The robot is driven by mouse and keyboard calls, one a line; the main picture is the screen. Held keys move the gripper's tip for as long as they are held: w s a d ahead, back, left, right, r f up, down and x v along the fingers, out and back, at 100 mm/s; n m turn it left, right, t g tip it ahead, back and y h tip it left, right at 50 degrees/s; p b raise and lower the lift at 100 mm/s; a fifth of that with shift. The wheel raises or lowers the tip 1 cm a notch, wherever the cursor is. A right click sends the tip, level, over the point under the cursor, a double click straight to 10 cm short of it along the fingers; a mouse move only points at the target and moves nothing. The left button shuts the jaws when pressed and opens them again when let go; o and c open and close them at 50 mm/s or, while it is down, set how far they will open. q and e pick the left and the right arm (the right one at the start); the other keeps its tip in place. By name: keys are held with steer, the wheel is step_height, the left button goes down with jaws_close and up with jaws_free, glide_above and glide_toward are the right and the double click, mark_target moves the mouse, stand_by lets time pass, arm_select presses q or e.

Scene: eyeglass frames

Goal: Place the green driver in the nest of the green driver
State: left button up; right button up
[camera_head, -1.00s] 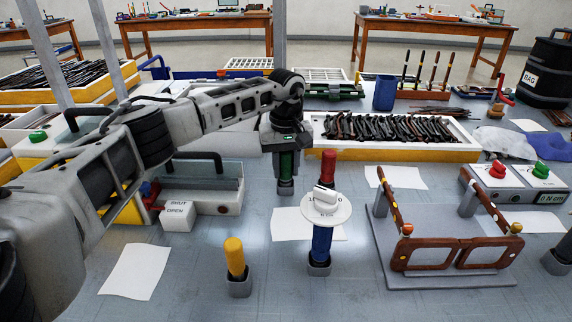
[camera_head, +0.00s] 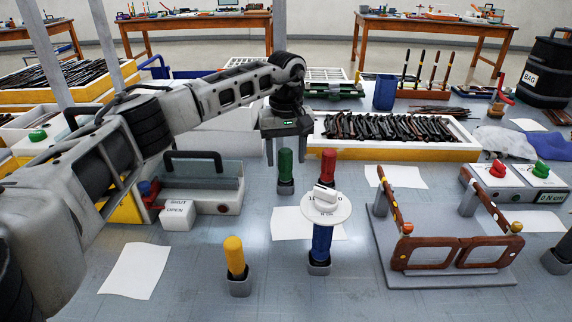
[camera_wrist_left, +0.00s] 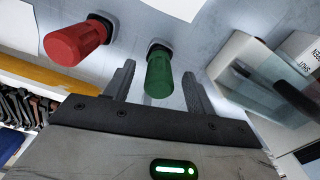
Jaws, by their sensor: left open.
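The green driver (camera_head: 285,164) stands upright in a small grey nest (camera_head: 286,188) on the table. My left gripper (camera_head: 286,150) is open and empty just above it, with its fingers pointing down. In the left wrist view the green driver (camera_wrist_left: 159,76) lies between the two open fingers of the left gripper (camera_wrist_left: 160,88), apart from both. The foot of the driver is hidden inside its nest (camera_wrist_left: 158,45). My right gripper is not in view.
The red driver (camera_head: 328,166) stands close to the right of the green one. A parts tray (camera_head: 400,152) lies behind. Eyeglass frames (camera_head: 452,243) stand at right.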

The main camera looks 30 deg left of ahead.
arm_select(q)
step_height(320, 180, up, 12)
steer(key=shift+r+p, duration=0.15)
steer(key=shift+p, duration=0.2)
